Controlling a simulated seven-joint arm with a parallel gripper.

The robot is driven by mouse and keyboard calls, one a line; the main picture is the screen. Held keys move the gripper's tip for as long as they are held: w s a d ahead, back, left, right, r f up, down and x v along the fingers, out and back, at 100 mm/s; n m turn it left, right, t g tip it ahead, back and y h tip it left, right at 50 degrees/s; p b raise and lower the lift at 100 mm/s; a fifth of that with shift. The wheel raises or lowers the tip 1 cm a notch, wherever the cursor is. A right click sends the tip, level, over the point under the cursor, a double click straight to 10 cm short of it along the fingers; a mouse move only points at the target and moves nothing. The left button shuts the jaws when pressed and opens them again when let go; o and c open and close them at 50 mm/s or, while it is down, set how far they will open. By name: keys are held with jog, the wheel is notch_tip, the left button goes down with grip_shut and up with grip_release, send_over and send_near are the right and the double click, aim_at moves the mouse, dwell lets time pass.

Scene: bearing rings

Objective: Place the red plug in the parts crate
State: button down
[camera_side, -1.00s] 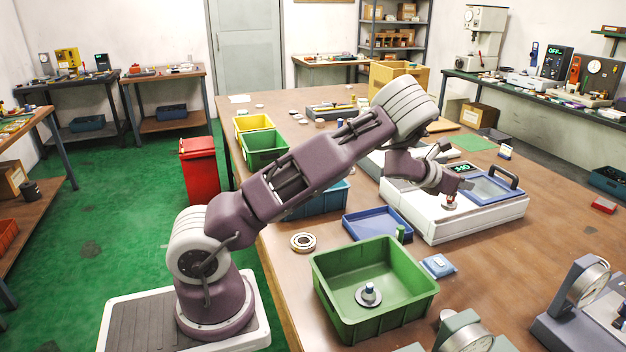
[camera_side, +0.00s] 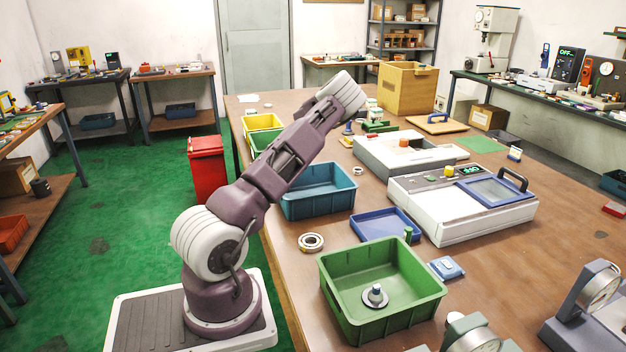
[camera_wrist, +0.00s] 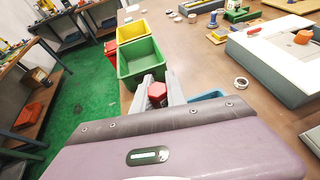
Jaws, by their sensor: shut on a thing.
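The red plug (camera_wrist: 157,90) is held between the fingers of my gripper (camera_wrist: 158,86), low in the middle of the wrist view. It has a flat, faceted red top; its lower part is hidden. In the side view my gripper is hidden behind my arm. A large green crate (camera_side: 338,292) at the front holds a silver flanged part with a blue-grey top (camera_side: 375,295). A teal crate (camera_side: 345,203), a smaller green bin (camera_side: 262,147) and a yellow bin (camera_side: 262,122) stand farther back. I cannot tell which is the parts crate. In the wrist view the smaller green bin (camera_wrist: 155,62) lies beyond the plug.
A white machine with a blue-framed lid (camera_side: 470,215) and a grey-white machine (camera_side: 395,155) stand on the right. A blue tray (camera_side: 362,224) and a bearing ring (camera_side: 311,242) lie near the green crate. A wooden box (camera_side: 405,90) stands at the back.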

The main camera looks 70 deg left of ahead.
jog(key=shift+g, duration=0.3)
jog(key=f, duration=0.5)
jog(key=s+f, duration=0.1)
jog(key=f, duration=0.9)
jog(key=shift+s+a, duration=0.3)
jog(key=shift+a, duration=0.1)
jog(key=c, duration=1.8)
grip_release()
jog(key=shift+f, duration=0.2)
jog(key=shift+o, duration=0.9)
